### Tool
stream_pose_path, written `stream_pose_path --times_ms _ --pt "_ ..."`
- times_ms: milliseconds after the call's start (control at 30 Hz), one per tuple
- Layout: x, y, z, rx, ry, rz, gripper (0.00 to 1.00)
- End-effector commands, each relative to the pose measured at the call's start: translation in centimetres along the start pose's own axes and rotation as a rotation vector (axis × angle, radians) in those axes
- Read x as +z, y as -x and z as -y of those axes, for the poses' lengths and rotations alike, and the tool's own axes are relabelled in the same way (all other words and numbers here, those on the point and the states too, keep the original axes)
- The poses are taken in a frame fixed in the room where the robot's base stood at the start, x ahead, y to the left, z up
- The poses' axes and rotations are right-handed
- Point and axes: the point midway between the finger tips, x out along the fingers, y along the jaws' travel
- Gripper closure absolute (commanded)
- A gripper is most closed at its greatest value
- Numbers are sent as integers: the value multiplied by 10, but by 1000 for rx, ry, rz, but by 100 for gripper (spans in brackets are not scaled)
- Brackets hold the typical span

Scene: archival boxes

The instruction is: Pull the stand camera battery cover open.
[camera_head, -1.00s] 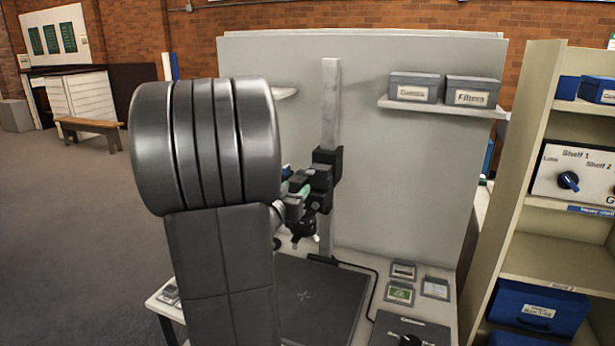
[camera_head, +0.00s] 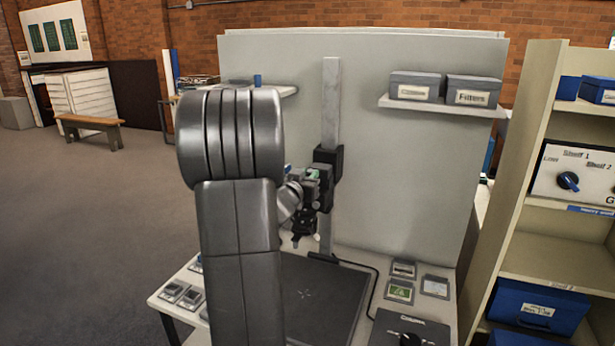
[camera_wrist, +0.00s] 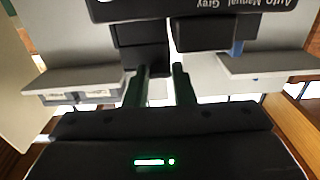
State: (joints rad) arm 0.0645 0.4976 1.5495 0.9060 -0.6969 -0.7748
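The stand camera (camera_head: 318,184), dark with a green patch, is held on the black carriage of the upright grey column (camera_head: 331,110). My arm reaches it from the left and hides part of it. I cannot tell the battery cover apart from the body. My gripper (camera_wrist: 163,72) shows two dark fingers held apart, with a light gap between them. The fingertips are near the dark body; contact cannot be told.
A black baseboard (camera_head: 310,300) lies under the camera. Cards and a control box (camera_head: 405,330) are at its right. A wall shelf (camera_head: 440,105) with two boxes and a tall shelf unit (camera_head: 560,250) stand to the right. Open floor lies left.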

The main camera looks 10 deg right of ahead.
Motion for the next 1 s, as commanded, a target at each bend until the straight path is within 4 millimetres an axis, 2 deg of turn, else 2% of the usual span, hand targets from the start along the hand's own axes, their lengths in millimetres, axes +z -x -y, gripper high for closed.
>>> stream_pose_path --times_ms 33,100,367,567,1000 --pt "0 0 0 0 0 0 88" --pt "0 0 0 0 0 0 100" --pt "-1 0 0 0 -19 0 100" --pt "-4 0 -3 0 -101 -1 100" --pt "-18 0 -17 1 -480 -2 100"
